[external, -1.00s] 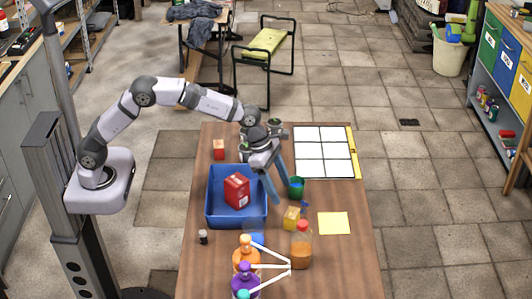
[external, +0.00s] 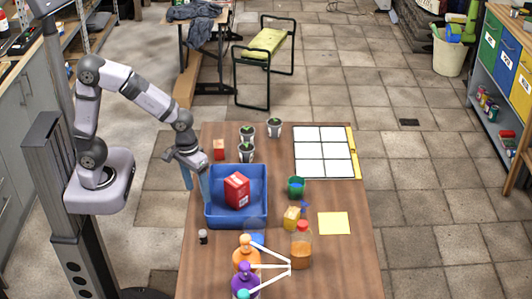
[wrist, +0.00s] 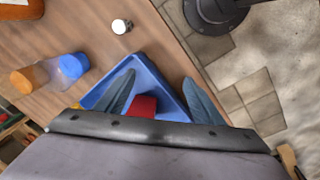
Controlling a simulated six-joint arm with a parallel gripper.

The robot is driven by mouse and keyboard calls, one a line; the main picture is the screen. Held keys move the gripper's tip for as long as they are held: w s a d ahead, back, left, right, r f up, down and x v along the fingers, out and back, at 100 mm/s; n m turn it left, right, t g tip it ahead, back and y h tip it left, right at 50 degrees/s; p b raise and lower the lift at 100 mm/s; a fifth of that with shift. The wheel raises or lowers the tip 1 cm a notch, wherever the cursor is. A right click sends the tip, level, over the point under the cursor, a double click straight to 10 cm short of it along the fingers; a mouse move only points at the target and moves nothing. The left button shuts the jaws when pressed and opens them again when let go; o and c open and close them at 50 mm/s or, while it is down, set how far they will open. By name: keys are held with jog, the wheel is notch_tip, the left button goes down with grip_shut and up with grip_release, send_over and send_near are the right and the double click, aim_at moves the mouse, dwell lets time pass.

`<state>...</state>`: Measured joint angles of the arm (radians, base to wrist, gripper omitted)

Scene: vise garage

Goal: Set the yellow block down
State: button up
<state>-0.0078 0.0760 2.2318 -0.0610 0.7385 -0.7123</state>
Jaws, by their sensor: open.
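The yellow block (external: 292,218) rests on the wooden table, right of the blue bin and apart from my gripper. It stands just left of the flat yellow sheet (external: 334,223). My gripper (external: 196,190) is open and empty at the left edge of the blue bin (external: 252,215), with its fingers pointing down. In the wrist view my two spread fingers (wrist: 160,80) show over the blue bin (wrist: 150,70), with part of a red box (wrist: 143,104) between them. I cannot make out the yellow block for certain in the wrist view.
A red box (external: 237,188) sits in the blue bin. Several potted plants (external: 247,152) and a white grid board (external: 323,152) are at the back.

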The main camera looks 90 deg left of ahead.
jog(key=s+f+m+g, duration=0.1)
jog(key=s+f+m, duration=0.1)
jog(key=s+m, duration=0.6)
jog(key=s, duration=0.3)
jog(key=shift+a+f+m, duration=0.15)
jog(key=shift+a+m, duration=0.25)
